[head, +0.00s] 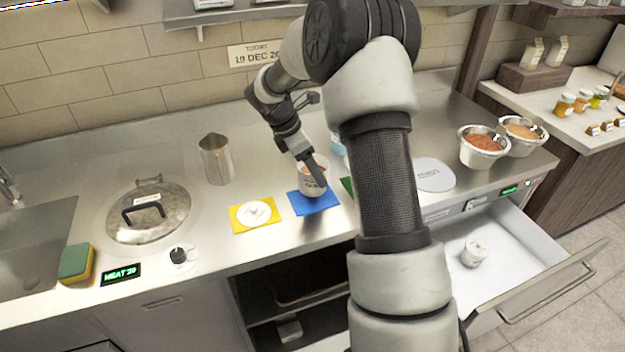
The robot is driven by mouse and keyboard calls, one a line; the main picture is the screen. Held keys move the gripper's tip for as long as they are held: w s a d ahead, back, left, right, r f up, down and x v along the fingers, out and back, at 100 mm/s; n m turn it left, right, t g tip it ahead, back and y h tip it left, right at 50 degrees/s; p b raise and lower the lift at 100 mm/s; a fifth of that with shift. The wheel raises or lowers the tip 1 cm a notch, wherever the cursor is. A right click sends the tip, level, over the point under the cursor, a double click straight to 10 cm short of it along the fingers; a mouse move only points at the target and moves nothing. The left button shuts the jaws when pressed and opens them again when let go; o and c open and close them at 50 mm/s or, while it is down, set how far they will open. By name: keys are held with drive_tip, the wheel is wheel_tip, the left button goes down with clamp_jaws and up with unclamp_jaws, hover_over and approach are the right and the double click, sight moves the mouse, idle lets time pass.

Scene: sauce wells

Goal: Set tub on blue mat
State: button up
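The white tub (306,186) with orange-brown contents stands upright at the blue mat (323,208). Its base appears over the mat, but I cannot tell whether it rests on it or hovers just above. My gripper (315,180) reaches down at the tub, with one dark finger across its near side. The other finger is hidden, so I cannot tell whether the grip is closed. Another white tub (474,254) is in the open drawer (520,262) at the lower right.
A yellow mat (238,224) bears a white round item (255,212). A green mat (347,186) is mostly hidden by my arm. A metal jug (216,160), a lidded pot (148,212) and filled bowls (482,157) stand on the counter. A sponge (75,263) lies by the sink.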

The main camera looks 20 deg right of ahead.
wheel_tip(320, 180, down, 4)
drive_tip(key=shift+r, duration=0.1)
drive_tip(key=o, duration=1.3)
drive_tip(key=shift+c, duration=0.2)
